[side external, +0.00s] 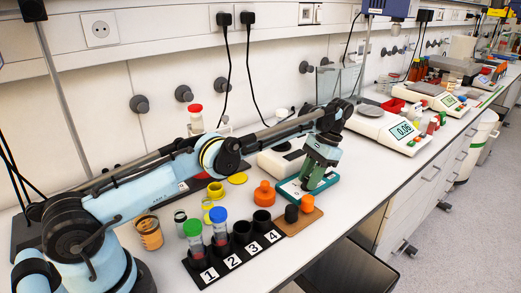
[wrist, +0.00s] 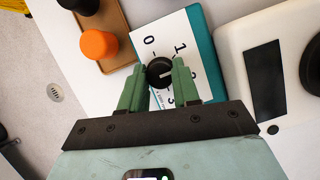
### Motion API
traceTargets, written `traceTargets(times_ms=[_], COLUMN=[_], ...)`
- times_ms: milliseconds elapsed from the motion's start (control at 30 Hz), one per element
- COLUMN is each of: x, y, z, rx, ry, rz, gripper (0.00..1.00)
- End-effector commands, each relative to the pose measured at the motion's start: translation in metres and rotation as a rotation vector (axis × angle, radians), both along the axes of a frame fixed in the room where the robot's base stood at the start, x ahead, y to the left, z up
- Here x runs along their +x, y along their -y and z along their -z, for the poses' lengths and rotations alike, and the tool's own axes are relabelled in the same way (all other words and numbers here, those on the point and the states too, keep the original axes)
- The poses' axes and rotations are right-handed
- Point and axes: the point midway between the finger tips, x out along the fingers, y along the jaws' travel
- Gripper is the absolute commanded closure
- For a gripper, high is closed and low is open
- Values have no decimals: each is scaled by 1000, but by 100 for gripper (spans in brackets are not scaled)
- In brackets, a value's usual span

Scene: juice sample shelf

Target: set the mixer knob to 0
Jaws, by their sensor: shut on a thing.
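The mixer is a teal box with a white dial face, seen in the wrist view (wrist: 208,40) and on the bench in the side view (side external: 288,190). Its round black knob (wrist: 159,72) sits between the two green fingers of my gripper (wrist: 160,70), which is shut on it. The numbers 0, 1 and 3 show around the knob; the right finger covers part of the dial. A pale pointer mark on the knob faces right, below the 1 and away from the 0. In the side view my gripper (side external: 314,178) reaches down onto the mixer and hides the knob.
A brown tray (side external: 290,228) with black and orange caps lies close beside the mixer. A black numbered rack (side external: 222,268) with capped tubes stands to its left in the side view. A white device (wrist: 240,65) with a dark panel is right of the mixer in the wrist view.

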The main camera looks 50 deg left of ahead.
Motion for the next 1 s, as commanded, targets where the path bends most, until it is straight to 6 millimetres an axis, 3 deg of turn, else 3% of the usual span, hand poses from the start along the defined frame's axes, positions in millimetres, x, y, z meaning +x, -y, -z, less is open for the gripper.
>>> traceTargets(times_ms=[667, 700, 867, 1000], x=[-1, -1, -1, -1], y=[1, 1, 0, 0], z=[0, 0, 0, 0], rx=[-2, -2, -2, -1], ry=[-1, -1, -1, 0], rz=[-62, -62, -63, -62], gripper=[99, 66, 43, 43])
